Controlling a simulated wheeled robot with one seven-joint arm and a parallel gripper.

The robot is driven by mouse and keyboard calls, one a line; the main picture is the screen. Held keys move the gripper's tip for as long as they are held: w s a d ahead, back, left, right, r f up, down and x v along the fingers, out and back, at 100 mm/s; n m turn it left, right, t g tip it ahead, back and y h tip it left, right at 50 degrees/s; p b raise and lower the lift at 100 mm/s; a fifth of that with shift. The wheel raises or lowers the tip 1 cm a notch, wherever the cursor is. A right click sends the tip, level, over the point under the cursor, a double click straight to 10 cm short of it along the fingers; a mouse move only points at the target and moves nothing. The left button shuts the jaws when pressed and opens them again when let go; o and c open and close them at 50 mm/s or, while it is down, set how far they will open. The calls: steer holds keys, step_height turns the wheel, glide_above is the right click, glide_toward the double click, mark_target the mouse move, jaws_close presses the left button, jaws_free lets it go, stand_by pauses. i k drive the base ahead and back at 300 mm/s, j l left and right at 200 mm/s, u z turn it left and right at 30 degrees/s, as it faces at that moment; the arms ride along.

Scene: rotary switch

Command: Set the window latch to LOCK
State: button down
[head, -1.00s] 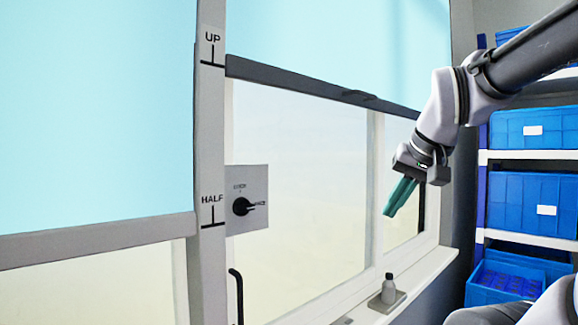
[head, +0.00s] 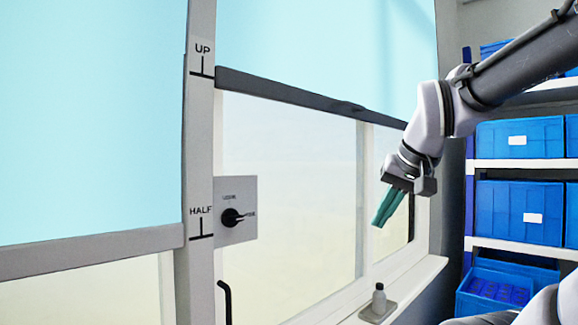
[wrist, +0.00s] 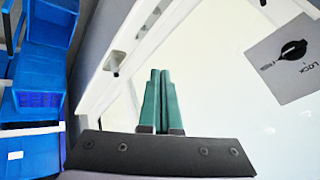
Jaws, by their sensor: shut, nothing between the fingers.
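The window latch is a black rotary knob (head: 231,217) on a square grey plate (head: 236,190) beside the HALF mark. Its pointer aims right, toward a small side label; the label above the knob is too small to read in the head view. In the wrist view the knob (wrist: 293,50) is at the upper right, with LOCK lettered on the plate (wrist: 285,88) below it and the pointer turned away from that word. My gripper (head: 376,225) has green fingers, shut and empty, pointing down, well to the right of the plate and apart from it.
Blue crates (head: 520,213) fill shelves at right. A black handle (head: 225,300) is below the plate. The space between gripper and plate looks clear.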

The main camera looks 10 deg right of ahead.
mark_target(230, 218)
steer(key=k+l, duration=0.2)
steer(key=k, duration=0.25)
steer(key=k+l+u, duration=0.15)
steer(key=k, duration=0.25)
